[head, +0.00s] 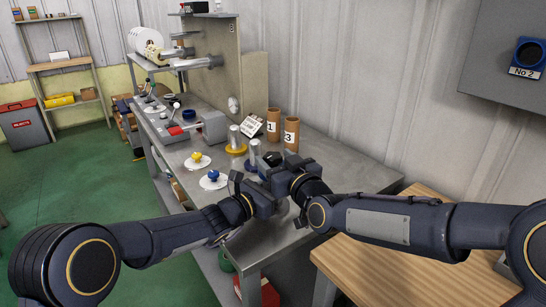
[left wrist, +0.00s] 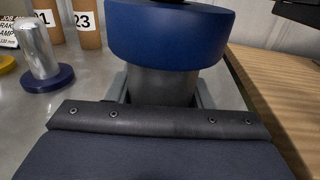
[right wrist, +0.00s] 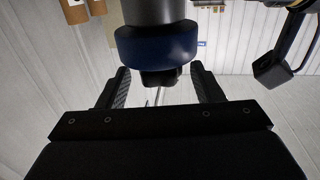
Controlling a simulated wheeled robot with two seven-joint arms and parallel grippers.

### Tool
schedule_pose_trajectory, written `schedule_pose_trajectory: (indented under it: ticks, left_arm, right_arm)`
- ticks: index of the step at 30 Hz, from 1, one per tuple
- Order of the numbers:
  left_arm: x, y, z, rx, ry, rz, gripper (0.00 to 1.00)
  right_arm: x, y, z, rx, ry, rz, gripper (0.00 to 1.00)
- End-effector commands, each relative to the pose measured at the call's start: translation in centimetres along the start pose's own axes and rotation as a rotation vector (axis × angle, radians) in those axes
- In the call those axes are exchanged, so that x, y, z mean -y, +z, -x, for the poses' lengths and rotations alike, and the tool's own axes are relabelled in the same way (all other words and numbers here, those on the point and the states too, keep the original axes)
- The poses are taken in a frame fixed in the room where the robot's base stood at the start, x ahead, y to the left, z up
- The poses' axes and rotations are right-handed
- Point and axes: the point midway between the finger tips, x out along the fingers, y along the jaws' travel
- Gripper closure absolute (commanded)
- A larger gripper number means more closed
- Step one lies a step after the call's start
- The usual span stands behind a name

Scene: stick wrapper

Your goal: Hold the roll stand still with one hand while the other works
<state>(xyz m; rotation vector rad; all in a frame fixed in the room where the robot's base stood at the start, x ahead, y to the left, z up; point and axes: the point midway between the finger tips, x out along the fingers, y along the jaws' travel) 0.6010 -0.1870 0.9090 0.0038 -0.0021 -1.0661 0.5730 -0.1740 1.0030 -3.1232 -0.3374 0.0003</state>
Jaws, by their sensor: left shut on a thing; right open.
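A grey cylinder with a wide blue collar, which seems to be the roll stand, stands upright in the left wrist view (left wrist: 172,32). My left gripper (head: 268,184) is shut on its grey part, below the collar. The collar and a dark knob on the end show in the right wrist view (right wrist: 157,44). My right gripper (head: 284,172) is open; its fingers (right wrist: 160,88) lie either side of the dark knob, apart from it. In the head view both grippers hide most of the stand.
A silver post on a blue base (head: 253,152) and one on a yellow base (head: 235,142) stand nearby. Cardboard tubes (head: 291,135) and a label card (head: 253,126) are behind. Yellow-knobbed (head: 197,160) and blue-knobbed (head: 213,178) discs lie left. A wooden table (head: 395,268) is at right.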

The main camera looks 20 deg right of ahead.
Motion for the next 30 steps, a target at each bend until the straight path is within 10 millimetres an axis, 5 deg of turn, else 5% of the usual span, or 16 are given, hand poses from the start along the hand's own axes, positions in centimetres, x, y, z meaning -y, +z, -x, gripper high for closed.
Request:
schedule_pose_trajectory:
  ticks: [6, 15, 25, 30]
  left_arm:
    - [-0.1, 0.0, 0.0, 0.000, 0.001, -0.002, 0.99]
    - [-0.1, 0.0, 0.0, 0.000, 0.001, -0.002, 0.99]
    - [-0.1, 0.0, 0.0, 0.000, 0.001, -0.002, 0.99]
    - [-0.1, 0.0, 0.0, 0.000, 0.001, -0.002, 0.99]
  right_arm:
    - [0.0, 0.0, -1.8, 0.001, 0.000, 0.000, 0.40]
    - [0.0, 0.0, -1.9, 0.000, 0.000, 0.001, 0.41]
    - [0.0, 0.0, -1.9, 0.000, 0.001, 0.000, 0.83]
    - [0.2, -0.1, -1.9, -0.004, 0.016, -0.002, 0.84]
